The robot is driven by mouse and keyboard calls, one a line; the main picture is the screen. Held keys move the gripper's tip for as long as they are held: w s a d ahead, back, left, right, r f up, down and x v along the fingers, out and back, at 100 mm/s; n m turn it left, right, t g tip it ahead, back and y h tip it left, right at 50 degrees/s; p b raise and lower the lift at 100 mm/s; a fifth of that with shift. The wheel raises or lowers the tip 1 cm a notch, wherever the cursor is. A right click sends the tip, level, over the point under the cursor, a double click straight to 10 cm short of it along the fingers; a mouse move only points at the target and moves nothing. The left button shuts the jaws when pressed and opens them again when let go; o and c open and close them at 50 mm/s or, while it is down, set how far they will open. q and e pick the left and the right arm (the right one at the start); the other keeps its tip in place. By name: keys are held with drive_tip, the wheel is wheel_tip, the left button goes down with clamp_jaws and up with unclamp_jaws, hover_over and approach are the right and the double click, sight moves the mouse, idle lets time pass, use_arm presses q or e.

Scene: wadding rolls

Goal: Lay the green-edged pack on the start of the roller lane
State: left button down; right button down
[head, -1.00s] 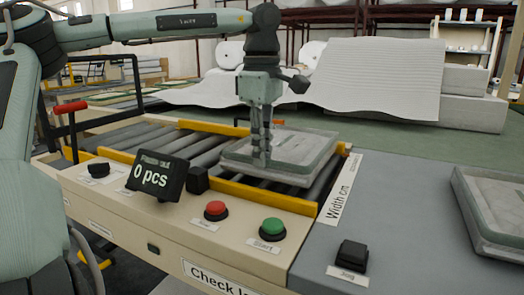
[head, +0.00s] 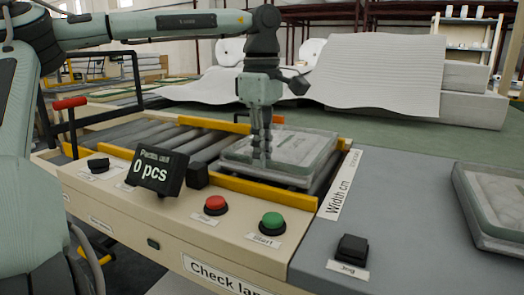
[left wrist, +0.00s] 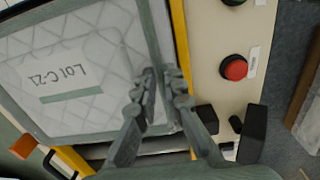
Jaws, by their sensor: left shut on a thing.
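The green-edged pack (head: 290,146) is a flat quilted slab with a grey-green border. It lies roughly flat over the right end of the roller lane (head: 150,138), beside the near yellow rail. In the left wrist view the pack (left wrist: 95,75) shows a label reading "Lot C-21". My left gripper (head: 262,150) points down at the pack's near edge and is shut on it. In the left wrist view its fingers (left wrist: 165,92) straddle that edge. Whether the underside fully touches the rollers is hidden. My right gripper is not in view.
A control panel in front of the lane carries a red button (head: 216,204), a green button (head: 272,222) and a display (head: 158,172) reading "0 pcs". Another pack (head: 492,205) lies on the grey table (head: 400,215) at right. Yellow rails (head: 265,193) flank the lane.

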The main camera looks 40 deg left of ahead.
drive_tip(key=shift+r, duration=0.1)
use_arm(q)
drive_tip(key=c, duration=1.6)
unclamp_jaws()
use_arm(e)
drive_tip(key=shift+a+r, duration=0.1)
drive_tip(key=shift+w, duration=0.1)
use_arm(q)
drive_tip(key=shift+r+p, duration=0.4)
drive_tip(key=shift+r, duration=0.3)
wheel_tip(320, 180, up, 12)
drive_tip(key=shift+s+f, duration=0.1)
drive_tip(key=shift+f, duration=0.05)
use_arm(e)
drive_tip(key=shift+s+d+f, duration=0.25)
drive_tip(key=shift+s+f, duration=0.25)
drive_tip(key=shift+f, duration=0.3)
